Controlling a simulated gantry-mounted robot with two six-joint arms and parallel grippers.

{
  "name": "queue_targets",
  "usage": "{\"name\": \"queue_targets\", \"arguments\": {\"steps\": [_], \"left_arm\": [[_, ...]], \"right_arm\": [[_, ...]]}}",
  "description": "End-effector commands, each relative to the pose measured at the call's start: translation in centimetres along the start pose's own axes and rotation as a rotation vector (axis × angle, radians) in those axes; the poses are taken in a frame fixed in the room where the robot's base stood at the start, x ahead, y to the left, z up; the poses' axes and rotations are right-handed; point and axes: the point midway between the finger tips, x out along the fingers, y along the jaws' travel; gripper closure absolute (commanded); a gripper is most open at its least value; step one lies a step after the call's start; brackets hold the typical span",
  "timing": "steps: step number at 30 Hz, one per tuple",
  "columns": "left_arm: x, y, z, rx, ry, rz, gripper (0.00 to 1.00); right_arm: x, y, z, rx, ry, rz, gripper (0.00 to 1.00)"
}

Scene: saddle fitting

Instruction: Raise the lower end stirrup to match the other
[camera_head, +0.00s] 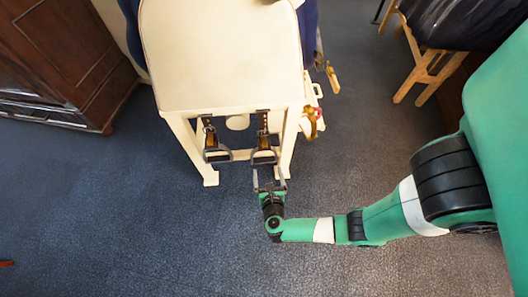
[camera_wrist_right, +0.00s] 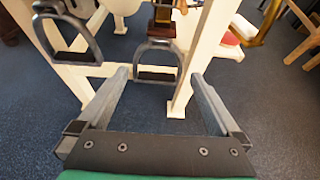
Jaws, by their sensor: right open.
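Two dark metal stirrups hang from brown straps at the near end of a cream stand. The left stirrup (camera_head: 217,155) also shows at the upper left of the right wrist view (camera_wrist_right: 70,56). The right stirrup (camera_head: 264,157) sits slightly lower in the picture in both views; its tread shows in the right wrist view (camera_wrist_right: 157,76). Its strap (camera_head: 263,130) runs up to the stand's top edge. My right gripper (camera_head: 270,184) is open and empty, just in front of the right stirrup, fingers pointing toward it. My left gripper is not in view.
The cream stand (camera_head: 225,60) has legs on both sides of the stirrups and a crossbar behind them. Brass-coloured fittings (camera_head: 311,122) hang at its right side. A wooden cabinet (camera_head: 65,55) stands at the left, a wooden trestle (camera_head: 425,65) at the upper right.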

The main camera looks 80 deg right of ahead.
Motion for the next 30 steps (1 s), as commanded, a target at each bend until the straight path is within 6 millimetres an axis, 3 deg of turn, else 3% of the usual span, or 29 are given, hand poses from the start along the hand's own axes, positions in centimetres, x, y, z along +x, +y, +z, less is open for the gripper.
{"name": "queue_targets", "arguments": {"steps": [3,9,30], "left_arm": [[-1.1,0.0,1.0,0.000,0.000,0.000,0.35],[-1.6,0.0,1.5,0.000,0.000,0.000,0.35],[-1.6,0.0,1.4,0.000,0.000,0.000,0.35]], "right_arm": [[2.6,-0.1,-0.4,0.005,0.000,-0.005,0.00],[4.7,0.0,-0.1,0.002,0.000,-0.001,0.00],[4.8,0.1,0.1,0.001,0.000,0.001,0.00]]}}
